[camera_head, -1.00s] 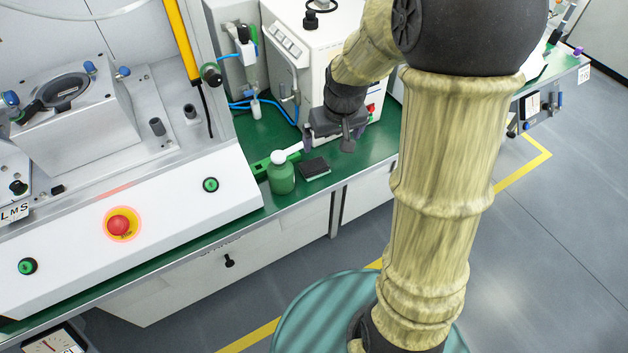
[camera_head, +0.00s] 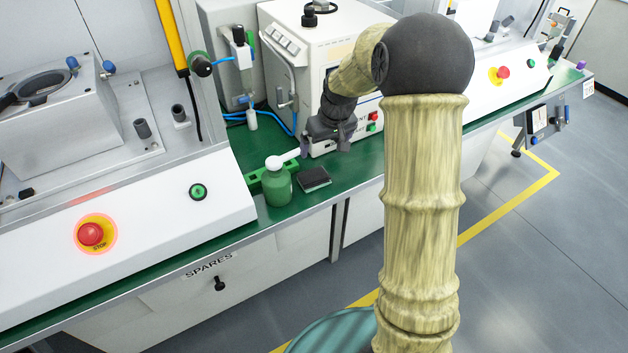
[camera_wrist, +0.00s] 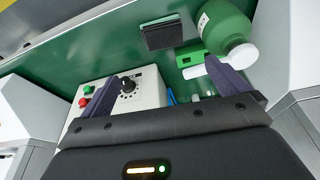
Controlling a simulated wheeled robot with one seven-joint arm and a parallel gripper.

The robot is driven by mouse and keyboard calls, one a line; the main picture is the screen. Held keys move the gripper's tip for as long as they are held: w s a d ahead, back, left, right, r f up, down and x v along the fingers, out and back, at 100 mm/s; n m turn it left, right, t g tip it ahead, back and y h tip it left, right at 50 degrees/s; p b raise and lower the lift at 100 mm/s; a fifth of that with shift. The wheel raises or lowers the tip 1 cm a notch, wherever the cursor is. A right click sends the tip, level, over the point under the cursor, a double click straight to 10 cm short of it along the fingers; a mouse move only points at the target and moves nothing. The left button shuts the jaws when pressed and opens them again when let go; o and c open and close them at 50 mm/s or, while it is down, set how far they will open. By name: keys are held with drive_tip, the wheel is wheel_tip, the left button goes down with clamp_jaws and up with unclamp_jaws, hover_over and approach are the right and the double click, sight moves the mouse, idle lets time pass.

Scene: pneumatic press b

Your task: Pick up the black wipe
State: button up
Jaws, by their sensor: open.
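The black wipe (camera_head: 314,180) lies flat on the green bench top, near its front edge and just right of a green bottle (camera_head: 279,186). It also shows in the wrist view (camera_wrist: 163,33) at the top middle, beyond the fingertips. My gripper (camera_wrist: 166,84) is open and empty, with its two purple-grey fingers spread wide. In the head view my gripper (camera_head: 326,148) is behind the wipe, by the front of the white box. The wipe is apart from both fingers.
The bottle with a white cap stands close beside the wipe. A green holder with a white item (camera_wrist: 194,62) lies behind it. The white box with a knob and red and green buttons (camera_wrist: 136,92) stands at the back. Bare green bench lies right of the wipe.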

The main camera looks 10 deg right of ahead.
hover_over(314, 176)
drive_tip(key=s, duration=0.2)
drive_tip(key=f, duration=0.7)
drive_tip(key=d+f, duration=0.1)
drive_tip(key=f, duration=0.3)
drive_tip(key=shift+w+f+b, duration=0.2)
drive_tip(key=shift+b, duration=0.15)
drive_tip(key=shift+a+x, duration=0.15)
drive_tip(key=shift+x, duration=1.2)
drive_tip(key=shift+a+x, duration=0.15)
drive_tip(key=shift+x, duration=1.15)
drive_tip(key=shift+s, duration=0.15)
drive_tip(key=shift+r, duration=0.1)
drive_tip(key=shift+d, duration=0.15)
drive_tip(key=c, duration=0.9)
